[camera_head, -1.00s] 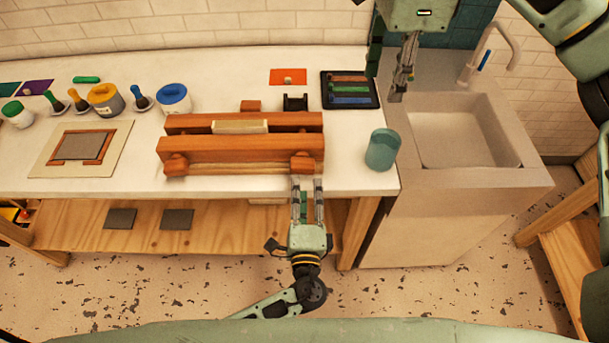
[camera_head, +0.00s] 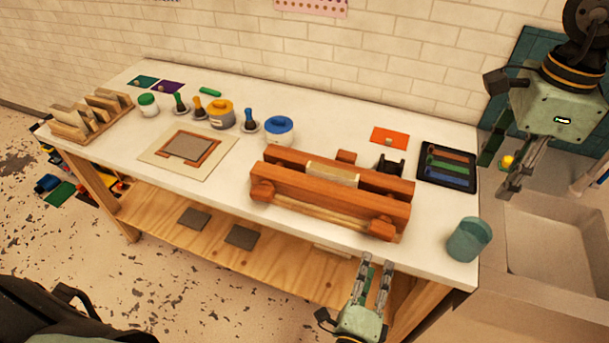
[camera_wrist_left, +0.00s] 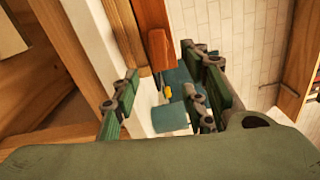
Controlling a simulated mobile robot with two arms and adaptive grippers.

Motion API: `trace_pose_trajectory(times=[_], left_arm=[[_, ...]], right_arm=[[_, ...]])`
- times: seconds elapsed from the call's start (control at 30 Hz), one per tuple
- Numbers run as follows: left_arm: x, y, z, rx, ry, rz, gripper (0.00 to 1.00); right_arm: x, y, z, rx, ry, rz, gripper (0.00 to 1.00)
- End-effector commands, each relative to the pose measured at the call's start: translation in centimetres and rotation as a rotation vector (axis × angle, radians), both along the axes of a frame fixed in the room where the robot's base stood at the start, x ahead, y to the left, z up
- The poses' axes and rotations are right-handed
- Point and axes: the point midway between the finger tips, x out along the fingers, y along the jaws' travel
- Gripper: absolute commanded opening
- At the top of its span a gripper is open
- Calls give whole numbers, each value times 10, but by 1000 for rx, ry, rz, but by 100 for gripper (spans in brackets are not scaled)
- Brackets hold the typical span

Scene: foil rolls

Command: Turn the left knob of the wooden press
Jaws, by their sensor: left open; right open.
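The wooden press (camera_head: 330,203) lies on the white table, two long brown beams with a pale block between them. Its left knob (camera_head: 262,191) is at the left end of the front beam, with no gripper near it. The right knob (camera_head: 382,228) is at the other end. My left gripper (camera_head: 377,262) is open and empty just in front of and below the right knob, apparently apart from it. In the left wrist view, a brown knob (camera_wrist_left: 158,50) shows between the spread fingers. My right gripper (camera_head: 500,178) is open and empty, raised near the sink.
Jars, brushes and a framed plate (camera_head: 187,146) sit left of the press. The sink (camera_head: 560,240) is at right.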

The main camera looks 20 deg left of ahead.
Motion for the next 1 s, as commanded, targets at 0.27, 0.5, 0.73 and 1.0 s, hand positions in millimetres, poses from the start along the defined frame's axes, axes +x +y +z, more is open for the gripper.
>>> trace_pose_trajectory(times=[0.27, 0.5, 0.73, 1.0], left_arm=[[-1, 93, -28, -71, 14, 29, 41], [-4, 226, -34, -199, 11, 40, 41], [-3, 310, -14, -297, 6, 18, 41], [3, 340, 0, -345, 4, 4, 41]], right_arm=[[0, 0, 0, 0, 0, 0, 42], [0, 0, 0, 0, 0, 0, 42], [0, 0, 0, 0, 0, 0, 42], [0, 0, 0, 0, 0, 0, 42]])
